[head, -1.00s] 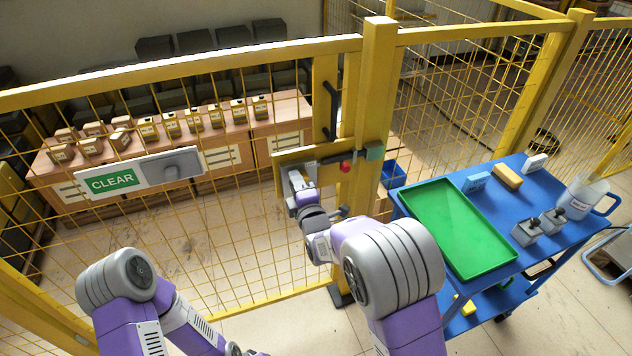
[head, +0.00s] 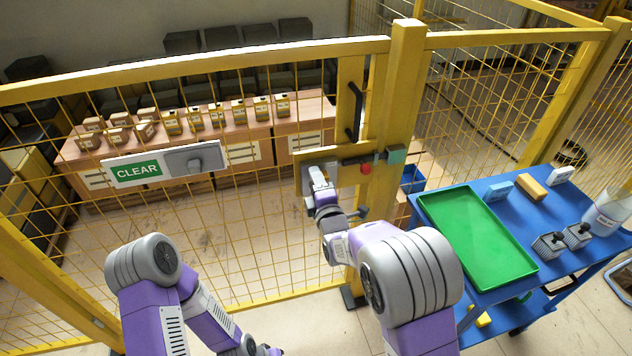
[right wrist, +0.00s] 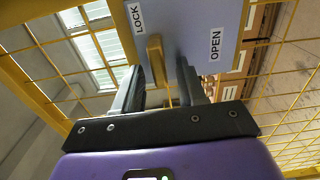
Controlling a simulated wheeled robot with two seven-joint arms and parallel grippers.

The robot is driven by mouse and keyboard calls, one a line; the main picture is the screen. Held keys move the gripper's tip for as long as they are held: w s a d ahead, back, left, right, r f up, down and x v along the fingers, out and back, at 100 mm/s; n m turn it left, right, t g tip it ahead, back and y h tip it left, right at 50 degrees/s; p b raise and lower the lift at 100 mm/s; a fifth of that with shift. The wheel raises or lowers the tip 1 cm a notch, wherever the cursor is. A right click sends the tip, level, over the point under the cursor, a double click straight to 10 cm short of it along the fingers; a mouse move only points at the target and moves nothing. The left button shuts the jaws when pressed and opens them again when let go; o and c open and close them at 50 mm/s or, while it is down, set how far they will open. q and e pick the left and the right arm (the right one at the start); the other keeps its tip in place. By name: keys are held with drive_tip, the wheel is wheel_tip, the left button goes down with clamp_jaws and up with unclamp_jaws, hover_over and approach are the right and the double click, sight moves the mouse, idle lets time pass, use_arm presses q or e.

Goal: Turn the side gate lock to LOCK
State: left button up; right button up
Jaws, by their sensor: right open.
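The side gate lock is a grey plate (right wrist: 205,25) on the yellow gate, with a LOCK label at upper left and an OPEN label at right in the right wrist view. Its yellow handle (right wrist: 156,60) sticks out between the labels, nearer LOCK in that picture; its exact setting I cannot tell. My right gripper (right wrist: 160,85) is open, one dark finger on each side of the handle, with gaps visible. In the head view the right gripper (head: 318,180) is in front of the plate (head: 305,182) and hides the handle.
A CLEAR sign (head: 137,170) hangs on the mesh. A blue cart (head: 555,250) with a green tray (head: 475,235) stands right of my right arm.

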drive_tip(key=p+v, duration=0.1)
drive_tip(key=v, duration=0.6)
drive_tip(key=shift+s, duration=0.3)
drive_tip(key=s+d+f+m+g+h+p, duration=0.1)
drive_tip(key=s+d+f+m+g, duration=0.25)
drive_tip(key=f, duration=0.45)
drive_tip(key=s+d+f+m+g+h+p, duration=0.1)
drive_tip(key=s+d+f+m+g, duration=0.15)
drive_tip(key=f+m, duration=0.35)
drive_tip(key=s+d+f+m+g+h+p, duration=0.1)
drive_tip(key=s+d+f+m+g, duration=0.15)
drive_tip(key=f, duration=0.65)
drive_tip(key=s+f+m+g+y, duration=0.1)
drive_tip(key=s+f+m+g, duration=0.3)
drive_tip(key=s, duration=0.5)
drive_tip(key=s+a+f+m+g+y+p, duration=0.1)
drive_tip(key=s+f+m+g, duration=0.3)
drive_tip(key=s+m, duration=0.3)
drive_tip(key=s, duration=0.2)
drive_tip(key=shift+s+a+f+m+y, duration=0.15)
drive_tip(key=shift+s+a+m+y, duration=0.15)
drive_tip(key=shift+s, duration=0.1)
